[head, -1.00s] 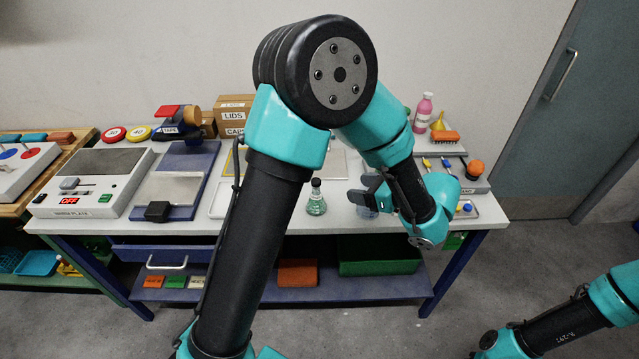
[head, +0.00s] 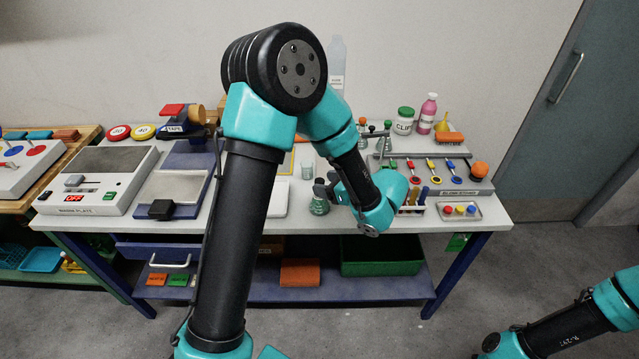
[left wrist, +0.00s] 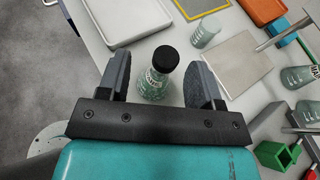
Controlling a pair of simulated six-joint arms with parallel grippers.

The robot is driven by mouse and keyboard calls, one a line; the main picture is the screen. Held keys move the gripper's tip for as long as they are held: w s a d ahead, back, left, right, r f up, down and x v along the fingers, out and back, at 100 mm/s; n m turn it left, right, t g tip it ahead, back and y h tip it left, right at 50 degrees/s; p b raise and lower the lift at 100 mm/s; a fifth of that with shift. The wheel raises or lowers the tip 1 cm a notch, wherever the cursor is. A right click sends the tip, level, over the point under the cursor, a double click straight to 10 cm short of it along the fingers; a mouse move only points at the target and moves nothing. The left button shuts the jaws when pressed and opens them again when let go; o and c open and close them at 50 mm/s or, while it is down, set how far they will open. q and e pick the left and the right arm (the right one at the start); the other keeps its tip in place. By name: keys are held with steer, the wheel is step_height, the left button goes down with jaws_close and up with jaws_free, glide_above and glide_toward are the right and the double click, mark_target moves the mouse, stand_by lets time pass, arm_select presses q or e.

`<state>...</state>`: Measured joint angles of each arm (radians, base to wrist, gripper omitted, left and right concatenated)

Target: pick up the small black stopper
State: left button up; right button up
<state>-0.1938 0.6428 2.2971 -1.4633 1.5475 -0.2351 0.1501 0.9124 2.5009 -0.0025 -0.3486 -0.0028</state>
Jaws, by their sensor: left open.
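The small black stopper (left wrist: 165,58) sits in the neck of a small glass flask (left wrist: 154,86) with green contents and a printed label. In the left wrist view the flask stands upright on the table between the two fingers of my left gripper (left wrist: 163,80). The gripper is open, with a gap on both sides of the flask, and holds nothing. In the head view the flask (head: 319,206) shows at the table's front, beside my left gripper (head: 328,188); the stopper is mostly hidden there. My right arm shows at the lower right, its gripper out of the picture.
A clear beaker (head: 307,170) stands behind the flask. A tray of colored pieces (head: 460,211) lies at the right front. A hot plate (head: 97,180) stands at the left.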

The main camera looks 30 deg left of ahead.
mark_target(321, 181)
stand_by(0.3)
arm_select(q)
steer(key=shift+w+x, duration=0.15)
steer(key=shift+x, duration=1.15)
steer(key=shift+w+x, duration=0.2)
steer(key=shift+x, duration=1.1)
steer(key=c, duration=1)
